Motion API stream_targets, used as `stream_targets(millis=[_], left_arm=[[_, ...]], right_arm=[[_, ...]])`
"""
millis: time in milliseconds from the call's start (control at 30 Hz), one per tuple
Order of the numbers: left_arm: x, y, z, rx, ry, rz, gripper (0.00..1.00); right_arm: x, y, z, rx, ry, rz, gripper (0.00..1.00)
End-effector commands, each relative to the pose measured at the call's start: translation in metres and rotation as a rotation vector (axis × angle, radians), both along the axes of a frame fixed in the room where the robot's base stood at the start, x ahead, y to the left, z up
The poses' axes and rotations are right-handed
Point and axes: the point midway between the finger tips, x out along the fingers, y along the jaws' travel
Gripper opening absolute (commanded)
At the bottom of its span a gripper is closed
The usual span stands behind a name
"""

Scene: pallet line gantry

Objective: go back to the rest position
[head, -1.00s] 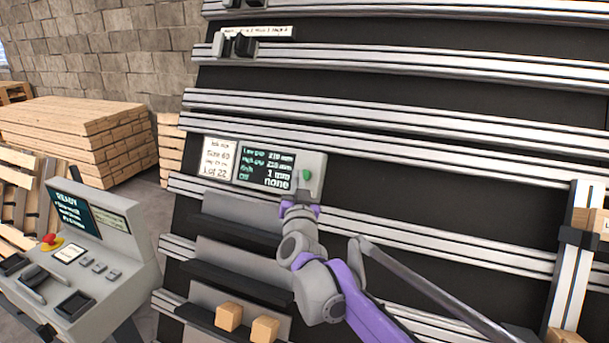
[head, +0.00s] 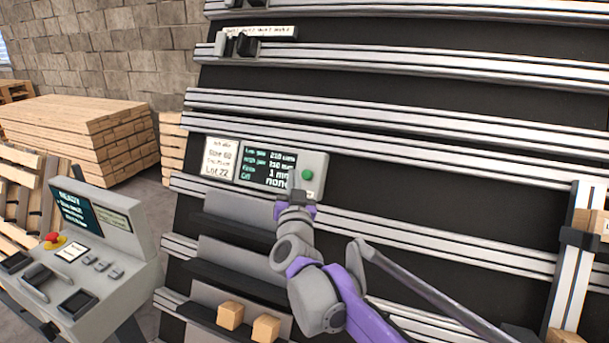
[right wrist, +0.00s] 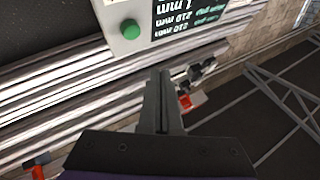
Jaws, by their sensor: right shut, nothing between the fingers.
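My right gripper (head: 299,186) is in front of the grey display unit (head: 312,163) on the rail panel, just below and left of its green button (head: 307,174). In the right wrist view, my right gripper (right wrist: 160,75) has its fingers closed together with nothing between them. The green button (right wrist: 130,29) and the unit's dark screen (right wrist: 185,18) are beyond the fingertips, apart from them in that view. My left gripper is not in view.
A control console (head: 88,255) with a red button stands at lower left. Stacked boards (head: 80,135) lie behind it. Small wooden blocks (head: 230,315) sit on a low ledge. Aluminium rails (head: 400,115) cross the black panel. An upright post (head: 572,260) stands at right.

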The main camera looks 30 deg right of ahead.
Motion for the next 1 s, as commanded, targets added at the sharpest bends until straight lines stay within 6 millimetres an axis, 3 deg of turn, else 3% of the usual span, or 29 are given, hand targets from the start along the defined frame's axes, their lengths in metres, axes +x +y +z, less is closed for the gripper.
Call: stream_targets(millis=[267,367,467,600,700,900,1000], left_arm=[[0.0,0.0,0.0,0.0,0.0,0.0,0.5],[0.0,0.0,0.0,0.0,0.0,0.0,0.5],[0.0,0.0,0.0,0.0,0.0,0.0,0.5],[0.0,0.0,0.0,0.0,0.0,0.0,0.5],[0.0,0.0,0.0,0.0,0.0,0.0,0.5],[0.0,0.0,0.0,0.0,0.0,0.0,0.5],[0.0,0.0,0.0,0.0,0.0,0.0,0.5]], right_arm=[[-0.002,0.004,-0.002,-0.001,0.011,0.018,0.0],[-0.011,0.022,-0.015,-0.007,0.064,0.101,0.0],[-0.035,0.057,-0.049,-0.014,0.192,0.251,0.0],[-0.095,0.101,-0.126,-0.015,0.464,0.442,0.0],[-0.146,0.116,-0.182,-0.007,0.667,0.513,0.0],[-0.25,0.114,-0.278,0.014,1.045,0.529,0.0],[-0.29,0.107,-0.309,0.026,1.179,0.501,0.0]])
